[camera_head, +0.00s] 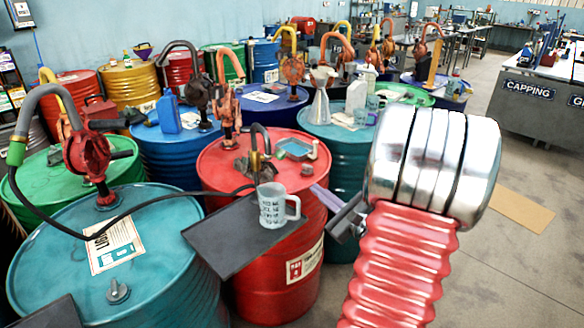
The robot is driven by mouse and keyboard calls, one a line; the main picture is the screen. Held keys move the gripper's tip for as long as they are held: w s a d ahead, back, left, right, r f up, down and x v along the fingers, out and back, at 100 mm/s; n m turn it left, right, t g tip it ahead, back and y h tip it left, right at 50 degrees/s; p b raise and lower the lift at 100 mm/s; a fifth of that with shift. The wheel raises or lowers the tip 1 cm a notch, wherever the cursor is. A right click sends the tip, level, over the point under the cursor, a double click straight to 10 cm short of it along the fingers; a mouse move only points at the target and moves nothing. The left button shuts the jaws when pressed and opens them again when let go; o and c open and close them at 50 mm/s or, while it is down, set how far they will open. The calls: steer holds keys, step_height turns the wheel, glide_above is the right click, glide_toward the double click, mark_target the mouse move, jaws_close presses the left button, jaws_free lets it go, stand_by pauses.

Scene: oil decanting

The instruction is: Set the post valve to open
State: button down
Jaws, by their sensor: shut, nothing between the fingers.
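A slim post with a brass-coloured valve body (256,162) and a dark curved spout stands at the red drum (225,165), and is the likeliest post valve. Its handle position is too small to tell. A clear measuring mug (273,205) with a handle stands below it on a dark plate (225,245). My gripper (346,218) is right of the mug and plate, apart from the post, partly hidden behind my silver wrist. Its dark fingers are shut and empty.
A black hose (130,212) runs from the left teal drum (60,240) toward the post. A blue tray (294,148) sits on the red drum. Several drums with hand pumps crowd behind. Floor at the right is open around a cardboard sheet (512,208).

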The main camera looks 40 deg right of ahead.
mark_target(275, 156)
steer(key=shift+w, duration=0.15)
steer(key=w+r, duration=0.3)
steer(key=w, duration=0.7)
steer(key=shift+w+r, duration=0.2)
steer(key=shift+w, duration=0.2)
steer(key=shift+d+r, duration=0.1)
steer(key=shift+r, duration=0.05)
stand_by(0.6)
steer(key=shift+w+r+g, duration=0.15)
steer(key=shift+g, duration=0.15)
